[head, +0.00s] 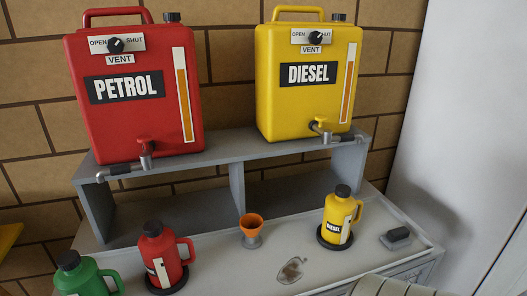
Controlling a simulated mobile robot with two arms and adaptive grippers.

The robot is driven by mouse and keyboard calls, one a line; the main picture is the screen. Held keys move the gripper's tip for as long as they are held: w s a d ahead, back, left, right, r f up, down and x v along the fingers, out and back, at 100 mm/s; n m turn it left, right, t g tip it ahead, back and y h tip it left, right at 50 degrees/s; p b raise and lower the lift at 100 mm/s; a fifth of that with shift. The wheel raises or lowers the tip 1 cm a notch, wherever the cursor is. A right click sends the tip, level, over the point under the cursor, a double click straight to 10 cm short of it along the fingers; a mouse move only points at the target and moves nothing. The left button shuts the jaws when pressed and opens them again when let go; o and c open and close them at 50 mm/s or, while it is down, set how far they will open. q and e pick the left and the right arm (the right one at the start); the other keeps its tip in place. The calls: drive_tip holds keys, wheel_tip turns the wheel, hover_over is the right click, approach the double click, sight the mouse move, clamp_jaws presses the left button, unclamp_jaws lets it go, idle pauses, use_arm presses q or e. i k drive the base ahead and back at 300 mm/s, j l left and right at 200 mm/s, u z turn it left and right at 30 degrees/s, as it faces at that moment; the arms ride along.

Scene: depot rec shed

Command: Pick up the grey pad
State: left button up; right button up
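The grey pad (398,235) is a small dark grey block at the right end of the grey bench top (335,270). It lies on or against a thin, slightly larger dark base; I cannot tell whether the two are one piece. It stands apart to the right of the yellow diesel jug (338,218).
A red jug (164,258), a green jug (86,278) and an orange funnel (251,225) stand on the bench. A dark spill (291,270) marks its front. Behind, a shelf (225,153) bears a red petrol tank (130,115) and yellow diesel tank (305,100).

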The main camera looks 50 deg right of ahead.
sight(397, 238)
drive_tip(key=l+z, duration=0.15)
drive_tip(key=z, duration=2.55)
drive_tip(key=l, duration=0.05)
